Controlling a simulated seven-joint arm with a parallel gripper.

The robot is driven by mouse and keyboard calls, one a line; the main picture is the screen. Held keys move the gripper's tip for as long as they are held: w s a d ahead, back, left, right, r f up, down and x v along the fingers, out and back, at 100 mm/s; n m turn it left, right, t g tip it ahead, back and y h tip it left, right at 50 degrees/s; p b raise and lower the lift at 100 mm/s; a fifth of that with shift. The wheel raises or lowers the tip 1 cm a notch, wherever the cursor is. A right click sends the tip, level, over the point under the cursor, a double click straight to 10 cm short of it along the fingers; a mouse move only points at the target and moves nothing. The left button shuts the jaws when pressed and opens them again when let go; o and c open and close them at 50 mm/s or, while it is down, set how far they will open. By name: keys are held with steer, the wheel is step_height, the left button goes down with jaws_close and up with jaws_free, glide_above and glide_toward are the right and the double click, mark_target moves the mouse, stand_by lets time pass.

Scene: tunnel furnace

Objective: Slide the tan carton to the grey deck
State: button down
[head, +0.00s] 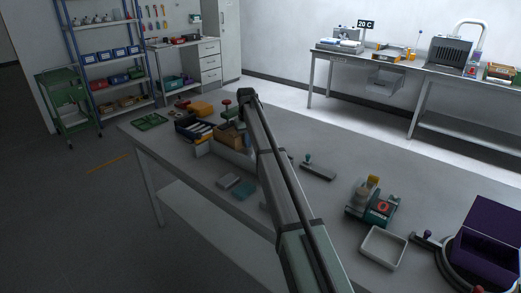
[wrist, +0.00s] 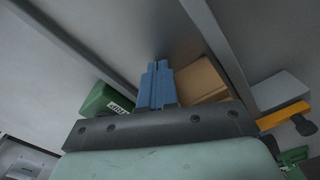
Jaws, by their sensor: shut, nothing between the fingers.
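The tan carton (wrist: 203,80) shows in the wrist view just right of my gripper's blue fingers (wrist: 156,82), partly hidden behind the gripper body. The fingers are together and empty. They are beside the carton; I cannot tell whether they touch it. In the head view a tan box (head: 229,134), probably the carton, sits at a grey housing (head: 236,156) on the table's far part, partly behind my arm. My fingers are hidden there. A light grey block (wrist: 281,91) lies right of the carton in the wrist view; I cannot tell whether it is the grey deck.
Grey rails (wrist: 228,42) flank the carton and fingers. A green labelled box (wrist: 107,102) is at left, a yellow bar with a dark knob (wrist: 304,125) at right. In the head view, a white tray (head: 382,247) and purple bin (head: 487,246) stand at right.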

steer(key=shift+s+d, duration=0.3)
step_height(320, 180, up, 10)
stand_by(0.8)
steer(key=c, duration=1.9)
jaws_free()
